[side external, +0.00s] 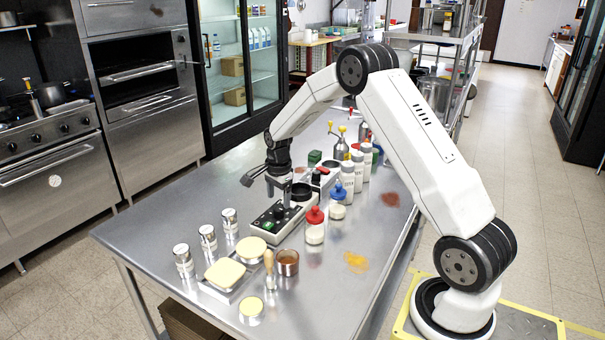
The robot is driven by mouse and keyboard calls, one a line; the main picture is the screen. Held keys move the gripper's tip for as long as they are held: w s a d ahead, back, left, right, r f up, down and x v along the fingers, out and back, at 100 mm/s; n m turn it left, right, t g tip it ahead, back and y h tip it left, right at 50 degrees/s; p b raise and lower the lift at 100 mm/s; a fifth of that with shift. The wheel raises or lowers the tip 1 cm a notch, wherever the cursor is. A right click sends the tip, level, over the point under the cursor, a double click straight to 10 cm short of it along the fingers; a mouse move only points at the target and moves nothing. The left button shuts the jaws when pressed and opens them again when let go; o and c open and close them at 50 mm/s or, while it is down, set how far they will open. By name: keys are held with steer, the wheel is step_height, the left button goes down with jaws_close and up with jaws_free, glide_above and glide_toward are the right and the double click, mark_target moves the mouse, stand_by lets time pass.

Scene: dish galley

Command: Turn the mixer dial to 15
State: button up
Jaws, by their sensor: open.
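The mixer (262,236) is a low light-grey unit with a dark top panel, standing on the steel table. A green button (268,226) shows on its panel, and dark round parts sit farther back on it. The dial lies close under my gripper; it is small and partly hidden, so its marks and setting cannot be read. I cannot tell whether a finger touches the dial.
Squeeze bottles with red (315,227) and blue (337,203) caps stand right of the mixer, with white bottles (347,181) behind. The table's left side (165,215) is clear.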

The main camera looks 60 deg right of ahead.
mark_target(279, 209)
steer(key=shift+s+r, duration=0.1)
steer(key=shift+r, duration=1.6)
steer(key=shift+a, duration=0.1)
steer(key=shift+s+a+r+n, duration=0.15)
steer(key=shift+s+a+n, duration=0.05)
steer(key=shift+a+n, duration=0.25)
steer(key=s+a+r+n+t, duration=0.1)
steer(key=s+a+n+t, duration=0.1)
steer(key=s+a+n, duration=1.7)
steer(key=shift+r+n, duration=0.15)
steer(key=shift+n, duration=0.2)
